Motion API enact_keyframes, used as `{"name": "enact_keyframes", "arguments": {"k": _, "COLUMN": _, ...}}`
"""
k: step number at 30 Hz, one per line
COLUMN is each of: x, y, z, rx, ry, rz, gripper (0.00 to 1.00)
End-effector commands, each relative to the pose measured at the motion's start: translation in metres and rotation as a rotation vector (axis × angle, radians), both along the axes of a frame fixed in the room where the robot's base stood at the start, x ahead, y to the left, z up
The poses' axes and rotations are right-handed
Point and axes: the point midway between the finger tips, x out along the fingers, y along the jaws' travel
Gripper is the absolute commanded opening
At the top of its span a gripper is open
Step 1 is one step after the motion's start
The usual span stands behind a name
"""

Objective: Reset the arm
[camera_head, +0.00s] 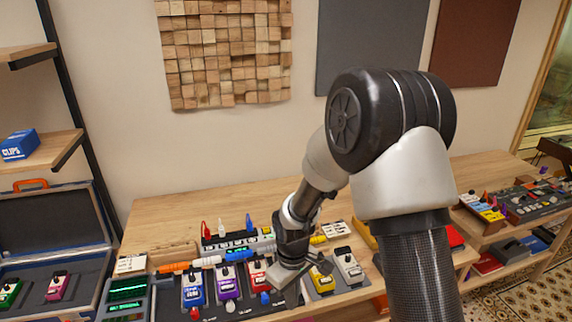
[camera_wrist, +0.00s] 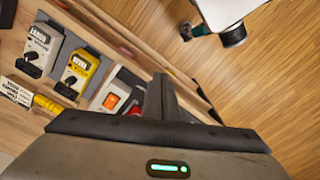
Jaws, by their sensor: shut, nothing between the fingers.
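My gripper (camera_head: 322,266) is at the end of my bent arm, low over the wooden bench (camera_head: 165,212) and in front of the row of effect pedals. In the wrist view my gripper (camera_wrist: 160,85) shows its dark fingers together, with nothing between them. A yellow pedal (camera_head: 321,281) and a white pedal (camera_head: 347,265) lie right beside the fingers in the head view. The yellow pedal also shows in the wrist view (camera_wrist: 79,70). The gripper body hides part of the pedal board and what lies behind it.
Blue (camera_head: 193,285), purple (camera_head: 227,281) and red (camera_head: 257,273) pedals stand left of my gripper. An open case (camera_head: 55,220) is at the far left. A mixer (camera_head: 535,200) stands on the right. The wall above the bench carries a wood-block panel (camera_head: 225,55).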

Motion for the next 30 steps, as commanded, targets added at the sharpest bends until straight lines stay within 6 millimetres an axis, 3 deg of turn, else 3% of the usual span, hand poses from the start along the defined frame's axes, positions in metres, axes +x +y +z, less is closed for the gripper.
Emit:
{"name": "enact_keyframes", "arguments": {"k": 2, "x": 0.002, "y": -0.003, "z": 0.009, "rx": 0.000, "ry": -0.012, "rz": -0.011, "gripper": 0.00}}
{"name": "enact_keyframes", "arguments": {"k": 8, "x": 0.003, "y": -0.025, "z": 0.069, "rx": -0.006, "ry": -0.079, "rz": -0.109, "gripper": 0.00}}
{"name": "enact_keyframes", "arguments": {"k": 14, "x": -0.009, "y": -0.051, "z": 0.137, "rx": 0.000, "ry": -0.160, "rz": -0.234, "gripper": 0.00}}
{"name": "enact_keyframes", "arguments": {"k": 20, "x": -0.048, "y": -0.085, "z": 0.219, "rx": 0.033, "ry": -0.271, "rz": -0.423, "gripper": 0.00}}
{"name": "enact_keyframes", "arguments": {"k": 24, "x": -0.088, "y": -0.105, "z": 0.263, "rx": 0.079, "ry": -0.348, "rz": -0.562, "gripper": 0.00}}
{"name": "enact_keyframes", "arguments": {"k": 30, "x": -0.141, "y": -0.121, "z": 0.296, "rx": 0.154, "ry": -0.430, "rz": -0.715, "gripper": 0.00}}
